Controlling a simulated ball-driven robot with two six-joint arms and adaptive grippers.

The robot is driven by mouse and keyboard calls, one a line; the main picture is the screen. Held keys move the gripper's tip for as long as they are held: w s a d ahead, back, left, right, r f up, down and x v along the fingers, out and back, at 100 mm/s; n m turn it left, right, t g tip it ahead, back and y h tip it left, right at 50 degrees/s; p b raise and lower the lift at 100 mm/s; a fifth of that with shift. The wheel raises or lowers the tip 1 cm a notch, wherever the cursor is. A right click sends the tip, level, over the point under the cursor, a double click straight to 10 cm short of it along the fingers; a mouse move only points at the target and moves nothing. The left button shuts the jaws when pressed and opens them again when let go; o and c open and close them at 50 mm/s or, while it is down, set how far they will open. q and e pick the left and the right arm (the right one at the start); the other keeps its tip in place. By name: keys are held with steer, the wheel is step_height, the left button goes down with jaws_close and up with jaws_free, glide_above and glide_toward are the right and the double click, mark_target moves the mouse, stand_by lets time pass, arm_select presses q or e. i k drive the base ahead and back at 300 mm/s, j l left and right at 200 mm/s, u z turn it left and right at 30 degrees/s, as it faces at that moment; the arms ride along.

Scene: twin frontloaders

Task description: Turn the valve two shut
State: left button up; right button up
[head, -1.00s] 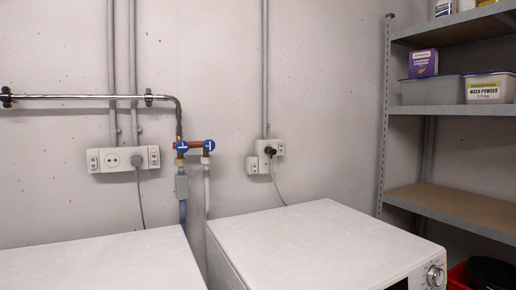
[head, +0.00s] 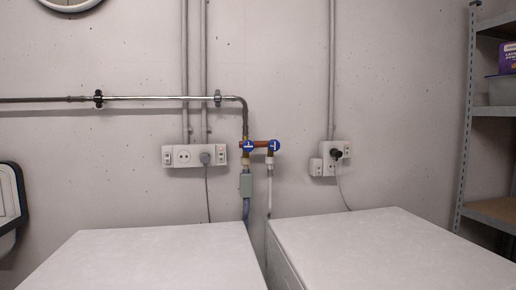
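Two blue valve handles sit side by side on a copper pipe piece on the wall in the head view. The left valve (head: 248,145) is at the foot of the bent metal pipe, above a grey box on a blue hose. The right valve (head: 274,146) is above a pale hose. Each handle carries a white mark. I cannot tell which one is valve two, or whether either is open or shut. Neither of my grippers shows in the head view.
Two white machines, left (head: 150,258) and right (head: 385,248), stand below the valves with a narrow gap between them. Their tops are clear. Sockets (head: 194,156) with a plugged cable and a second socket (head: 330,158) flank the valves. A metal shelf (head: 492,112) stands at the right.

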mark_target(273, 145)
steer(key=l+u, duration=0.25)
steer(key=u, duration=0.2)
steer(key=l+u, duration=0.4)
steer(key=i+j, duration=0.05)
steer(key=j, duration=0.05)
